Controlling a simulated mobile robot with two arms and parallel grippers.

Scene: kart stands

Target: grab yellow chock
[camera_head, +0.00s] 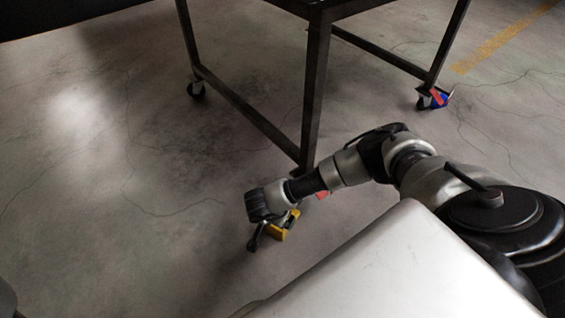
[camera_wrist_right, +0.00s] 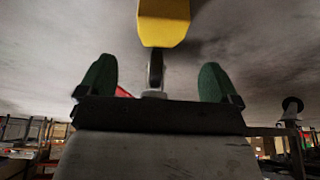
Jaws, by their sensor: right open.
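The yellow chock (camera_head: 284,232) is on the floor near the front leg of the dark metal stand (camera_head: 314,90), partly covered by my right gripper in the head view. My right gripper (camera_head: 272,228) is low over the floor at the chock. In the right wrist view its two green fingers (camera_wrist_right: 158,85) are wide apart with nothing between them touching both. The yellow chock (camera_wrist_right: 164,22) shows there at the top centre, beyond the fingertips and roughly between them. My left gripper is not in view.
A red piece (camera_head: 322,194) shows beside my right arm near the front leg. A blue and red chock (camera_head: 438,98) is at the stand's right caster. The floor to the left is clear.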

